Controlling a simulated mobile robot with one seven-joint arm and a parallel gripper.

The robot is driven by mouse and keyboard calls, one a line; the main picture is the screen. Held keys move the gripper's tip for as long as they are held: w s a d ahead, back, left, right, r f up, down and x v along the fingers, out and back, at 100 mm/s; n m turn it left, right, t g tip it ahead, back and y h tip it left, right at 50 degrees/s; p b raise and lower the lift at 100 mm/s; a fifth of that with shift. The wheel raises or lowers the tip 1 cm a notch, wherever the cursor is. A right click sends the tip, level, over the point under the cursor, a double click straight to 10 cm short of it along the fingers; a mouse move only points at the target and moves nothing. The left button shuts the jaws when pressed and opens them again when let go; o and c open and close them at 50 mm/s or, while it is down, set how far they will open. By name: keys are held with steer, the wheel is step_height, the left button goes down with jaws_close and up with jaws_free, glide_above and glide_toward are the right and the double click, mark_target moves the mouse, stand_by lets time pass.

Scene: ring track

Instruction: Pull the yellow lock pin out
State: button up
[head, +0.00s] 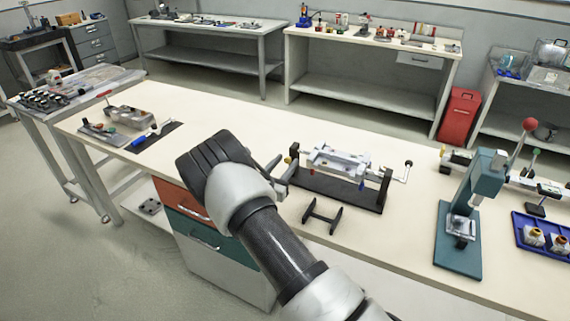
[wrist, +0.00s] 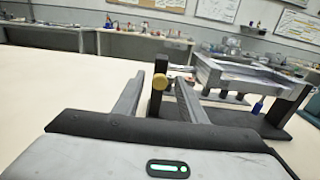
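The yellow lock pin shows as a round yellow knob (wrist: 160,83) in the wrist view, in front of a dark upright post of the fixture. In the head view it is a small yellow spot (head: 288,159) at the fixture's left end. The fixture (head: 340,160) is a grey frame on a black base with end posts. My gripper (wrist: 161,82) is open, with one finger on each side of the yellow knob in the wrist view. Contact is not visible. In the head view my gripper (head: 280,170) is beside the fixture's left end.
A small black stand (head: 322,215) lies in front of the fixture. A crank handle (head: 407,168) sticks out at its right. A teal press (head: 466,215) and blue tray (head: 545,238) stand farther right. The bench (head: 200,105) is clear behind my arm.

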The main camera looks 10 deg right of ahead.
steer(key=shift+w+d, duration=0.1)
jaws_close()
steer(key=shift+v, duration=1.05)
jaws_free()
steer(key=v, duration=1.7)
